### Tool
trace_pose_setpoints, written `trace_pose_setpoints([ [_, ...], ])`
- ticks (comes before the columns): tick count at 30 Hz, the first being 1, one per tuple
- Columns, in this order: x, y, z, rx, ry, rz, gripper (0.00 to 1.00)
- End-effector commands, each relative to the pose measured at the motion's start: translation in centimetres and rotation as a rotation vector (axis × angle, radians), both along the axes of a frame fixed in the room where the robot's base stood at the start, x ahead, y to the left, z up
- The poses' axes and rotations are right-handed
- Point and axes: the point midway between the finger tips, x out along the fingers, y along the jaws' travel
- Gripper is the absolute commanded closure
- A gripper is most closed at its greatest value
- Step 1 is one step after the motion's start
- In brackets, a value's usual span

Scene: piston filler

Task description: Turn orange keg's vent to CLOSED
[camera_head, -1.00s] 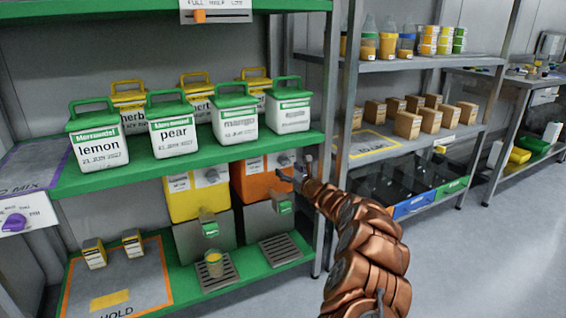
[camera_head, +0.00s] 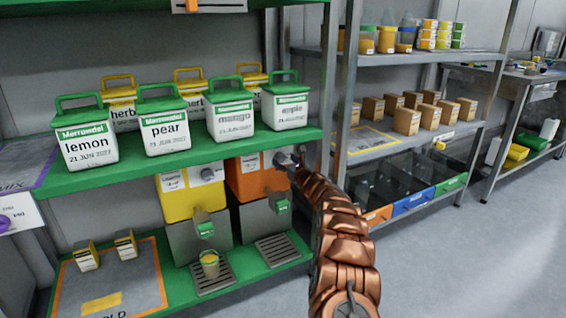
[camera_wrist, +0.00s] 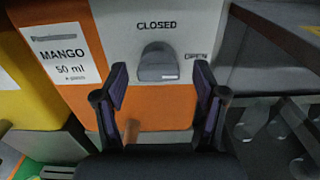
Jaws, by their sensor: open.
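The orange keg (camera_head: 240,182) stands on the lower green shelf, right of a yellow keg (camera_head: 178,204). In the wrist view the orange keg's front (camera_wrist: 112,62) carries a MANGO 50 ml label and a pale plate marked CLOSED at the top and OPEN at the right. The grey vent knob (camera_wrist: 158,62) sits on that plate below CLOSED. Its exact pointing direction is hard to tell. My gripper (camera_wrist: 160,76) is open, with its two fingertips left and right of the knob and nothing held. In the head view my gripper (camera_head: 286,160) is at the keg's upper right and hides the knob.
The green upper shelf (camera_head: 190,158) with white tubs lies just above the kegs. A cup (camera_head: 210,264) sits on the drip grate under the yellow keg. Open floor is at the right.

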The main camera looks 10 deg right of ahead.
Motion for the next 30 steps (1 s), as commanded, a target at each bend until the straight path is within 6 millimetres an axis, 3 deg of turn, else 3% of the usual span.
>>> trace_pose_setpoints([
  [7, 1.1, 0.4, -0.3, -0.001, 0.002, 0.000, 0.29],
  [19, 1.3, 0.6, -0.2, 0.003, 0.001, 0.002, 0.29],
  [30, 1.3, 0.6, -0.2, 0.003, 0.002, 0.002, 0.67],
])
